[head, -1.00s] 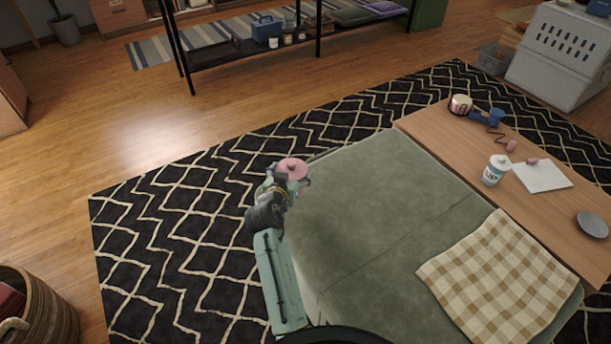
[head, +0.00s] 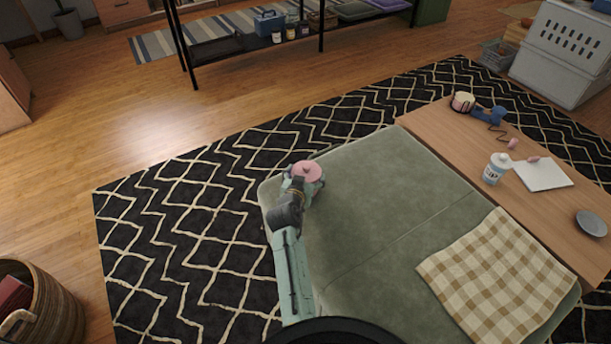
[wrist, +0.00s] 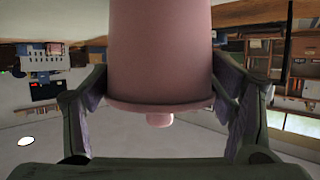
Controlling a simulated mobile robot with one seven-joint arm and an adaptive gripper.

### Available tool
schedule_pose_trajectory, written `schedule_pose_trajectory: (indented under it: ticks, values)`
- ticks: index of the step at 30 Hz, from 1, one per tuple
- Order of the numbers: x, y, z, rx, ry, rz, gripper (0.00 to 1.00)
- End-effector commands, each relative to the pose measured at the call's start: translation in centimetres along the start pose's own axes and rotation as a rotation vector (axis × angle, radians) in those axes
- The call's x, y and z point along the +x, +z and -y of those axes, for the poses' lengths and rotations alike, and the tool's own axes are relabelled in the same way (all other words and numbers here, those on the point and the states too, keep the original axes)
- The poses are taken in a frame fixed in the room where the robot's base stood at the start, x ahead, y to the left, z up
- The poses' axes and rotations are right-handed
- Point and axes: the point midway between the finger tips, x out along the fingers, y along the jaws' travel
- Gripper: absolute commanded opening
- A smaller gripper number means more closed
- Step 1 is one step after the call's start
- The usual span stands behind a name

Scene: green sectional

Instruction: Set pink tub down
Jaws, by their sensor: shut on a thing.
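The pink tub (head: 308,170) has a round pink lid with a small knob. It is at the far left corner of the green sofa seat (head: 370,200) in the head view. My gripper (head: 301,184) is shut on it. In the wrist view the tub (wrist: 160,55) fills the top middle, with its lid and knob towards the bottom of the picture. The fingers of my gripper (wrist: 160,105) press on both its sides near the lid. The tub's base is hidden, so I cannot tell whether it touches the seat.
A checked cloth (head: 500,275) lies on the seat's near right. The wooden table (head: 545,215) on the right holds a white bottle (head: 496,168), paper (head: 542,174) and a grey dish (head: 591,223). The middle of the seat is clear. A patterned rug (head: 180,230) surrounds it.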

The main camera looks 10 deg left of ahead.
Motion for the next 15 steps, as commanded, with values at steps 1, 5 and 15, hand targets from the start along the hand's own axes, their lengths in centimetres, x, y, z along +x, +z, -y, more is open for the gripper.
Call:
schedule_pose_trajectory:
  ticks: [1, 5, 15]
  values:
    - [0.03, 0.06, 0.00, 0.000, 0.000, 0.000, 0.79]
    - [0.01, 0.04, -0.01, 0.000, 0.000, 0.000, 0.87]
    - [0.01, 0.03, 0.00, 0.000, 0.000, 0.000, 0.97]
